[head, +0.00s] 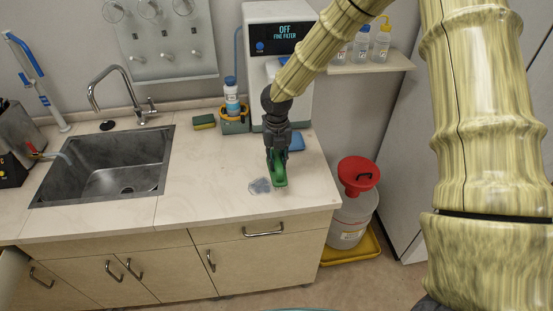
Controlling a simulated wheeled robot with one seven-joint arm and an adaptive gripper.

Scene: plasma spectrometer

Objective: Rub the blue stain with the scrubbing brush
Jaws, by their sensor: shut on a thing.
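The blue stain (259,186) is a small grey-blue patch on the pale countertop, near its front edge. My gripper (276,150) points down over the counter, just right of and behind the stain. It is shut on the green scrubbing brush (279,172), whose lower end is at or close to the counter surface beside the stain. I cannot tell whether the brush touches the counter. The brush's upper part is partly hidden by my gripper.
A sink (105,170) with a tap lies to the left. A sponge (204,122), a bottle (232,98) in a holder and a white filter machine (262,50) stand behind. A blue item (296,142) lies behind my gripper. A red-lidded container (352,215) stands on the floor at right.

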